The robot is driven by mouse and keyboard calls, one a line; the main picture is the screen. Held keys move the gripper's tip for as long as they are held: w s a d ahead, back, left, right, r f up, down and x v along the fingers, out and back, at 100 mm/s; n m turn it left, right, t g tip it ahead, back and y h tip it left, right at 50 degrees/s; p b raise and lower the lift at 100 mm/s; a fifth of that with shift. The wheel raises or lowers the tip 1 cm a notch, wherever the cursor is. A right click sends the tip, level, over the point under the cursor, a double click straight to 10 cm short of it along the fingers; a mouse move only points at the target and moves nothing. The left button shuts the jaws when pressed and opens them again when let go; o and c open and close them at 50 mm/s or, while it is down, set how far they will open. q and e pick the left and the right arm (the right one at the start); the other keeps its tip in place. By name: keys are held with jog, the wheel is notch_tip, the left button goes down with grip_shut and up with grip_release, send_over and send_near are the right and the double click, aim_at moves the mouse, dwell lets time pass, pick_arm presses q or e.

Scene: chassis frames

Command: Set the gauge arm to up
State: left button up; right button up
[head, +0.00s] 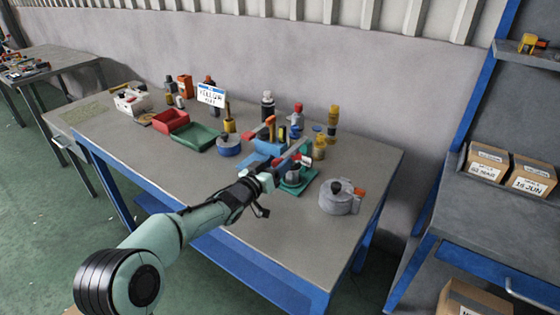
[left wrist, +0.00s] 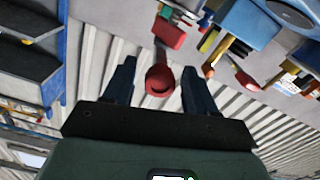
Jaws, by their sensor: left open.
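A fixture with a green base (head: 297,188) stands near the front middle of the bench, with a grey round part and a red piece (head: 304,160) on it. My left gripper (head: 272,174) is at its left side and partly covers it. In the left wrist view, my open left gripper (left wrist: 158,90) has a red round-ended knob (left wrist: 160,83) between its fingers, with a visible gap on both sides. A thin stem runs from the knob toward a red block (left wrist: 168,34). I take this as the gauge arm; its exact setting is hard to tell. My right gripper is not in view.
A grey round housing (head: 340,200) stands right of the fixture. Blue blocks, bottles and a blue round tin (head: 229,146) crowd behind it. A red bin (head: 171,121) and green tray (head: 197,138) lie left. The bench's front left (head: 150,165) is clear.

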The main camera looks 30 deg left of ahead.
pick_arm(q)
jog(key=shift+w+d, duration=0.1)
jog(key=shift+w, duration=0.85)
grip_shut()
jog(key=shift+r, duration=0.1)
